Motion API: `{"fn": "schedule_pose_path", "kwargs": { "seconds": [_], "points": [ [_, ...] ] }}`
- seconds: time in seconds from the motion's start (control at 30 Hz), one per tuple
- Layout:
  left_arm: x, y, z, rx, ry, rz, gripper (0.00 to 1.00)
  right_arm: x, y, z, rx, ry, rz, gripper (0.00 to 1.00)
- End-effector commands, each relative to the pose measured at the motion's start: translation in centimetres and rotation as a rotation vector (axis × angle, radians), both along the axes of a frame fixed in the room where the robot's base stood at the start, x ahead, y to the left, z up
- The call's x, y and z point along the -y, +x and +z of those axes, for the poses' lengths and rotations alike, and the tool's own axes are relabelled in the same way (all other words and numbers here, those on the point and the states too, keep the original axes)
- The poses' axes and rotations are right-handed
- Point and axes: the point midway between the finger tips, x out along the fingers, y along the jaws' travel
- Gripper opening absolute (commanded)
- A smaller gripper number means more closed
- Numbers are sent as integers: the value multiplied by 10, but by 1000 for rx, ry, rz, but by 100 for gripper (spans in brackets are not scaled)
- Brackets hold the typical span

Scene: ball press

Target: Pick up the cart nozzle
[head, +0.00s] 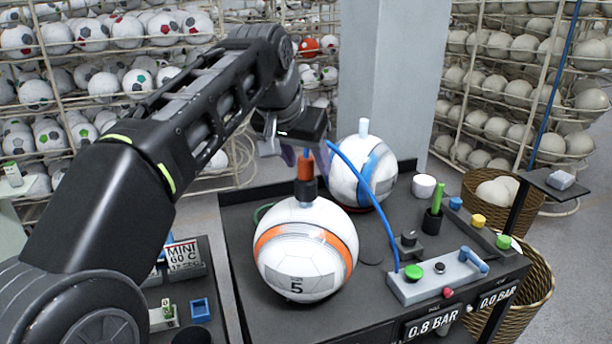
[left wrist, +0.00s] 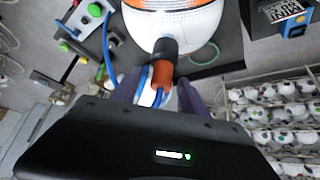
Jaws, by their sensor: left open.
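The cart nozzle (head: 305,167), an orange grip with a dark collar and a blue hose, stands upright on top of a white ball with an orange band (head: 306,250). My left gripper (head: 303,152) is just above and around the nozzle's upper end, jaws open. In the left wrist view the nozzle (left wrist: 162,76) lies between the two purple fingers of my left gripper (left wrist: 159,92), with visible gaps on the sides. Whether a finger touches it I cannot tell. The blue hose (head: 365,182) runs down to the cart's grey control box (head: 437,278). My right gripper is not in view.
A second ball with a blue band (head: 363,172) stands close behind on the dark cart top (head: 370,290). A white cup (head: 424,186) and a dark holder with a green stick (head: 433,218) stand to the right. Racks of balls and a grey pillar (head: 381,70) fill the back.

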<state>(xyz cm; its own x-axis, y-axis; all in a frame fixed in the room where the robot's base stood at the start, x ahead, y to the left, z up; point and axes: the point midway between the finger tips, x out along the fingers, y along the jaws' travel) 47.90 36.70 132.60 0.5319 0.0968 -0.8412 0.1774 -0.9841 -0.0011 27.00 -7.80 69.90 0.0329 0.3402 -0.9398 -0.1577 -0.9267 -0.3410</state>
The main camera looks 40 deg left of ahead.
Motion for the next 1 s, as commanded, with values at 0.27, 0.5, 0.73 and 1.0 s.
{"fn": "schedule_pose_path", "kwargs": {
  "seconds": [0.27,0.5,0.73,1.0],
  "points": [
    [-5,18,-31,-3,-2,0,52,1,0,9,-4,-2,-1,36],
    [-5,20,-34,0,-1,-1,52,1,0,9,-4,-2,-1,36],
    [-5,20,-34,-1,-1,-1,52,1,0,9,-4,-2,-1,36],
    [-5,20,-34,-1,-1,-1,44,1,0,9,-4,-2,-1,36]
  ]
}}
